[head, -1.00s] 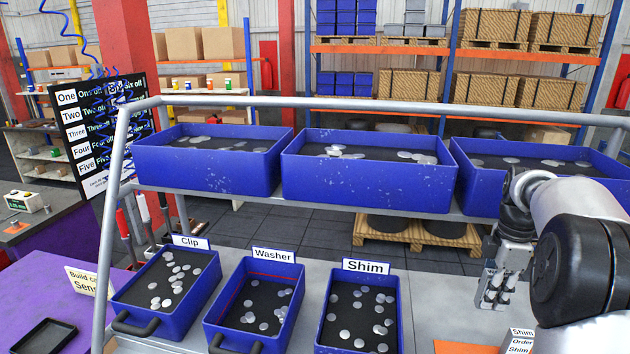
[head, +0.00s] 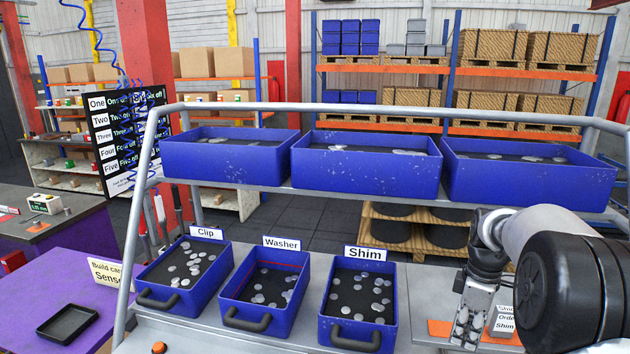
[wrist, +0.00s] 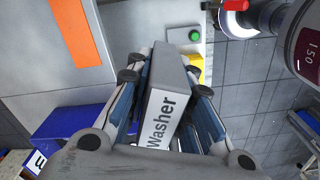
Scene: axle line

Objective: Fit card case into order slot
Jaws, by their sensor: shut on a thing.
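My gripper (wrist: 165,82) is shut on a grey card case (wrist: 170,65) with a white label reading "Washer". The case lies between the two fingers in the wrist view. In the head view my gripper (head: 467,330) hangs low over the bench at the right, and the case in it is hard to make out. Just right of it stands a small block of white labels (head: 505,320) reading "Shim", "Order" and "Shim", partly hidden by my arm. The opening of the order slot cannot be made out in either view.
Blue bins labelled Clip (head: 185,275), Washer (head: 262,292) and Shim (head: 358,306) stand left of my gripper. An orange patch (head: 438,328) lies on the bench. A grey rail (head: 400,110) and an upper shelf of blue bins stand behind. A green button (wrist: 194,36) shows in the wrist view.

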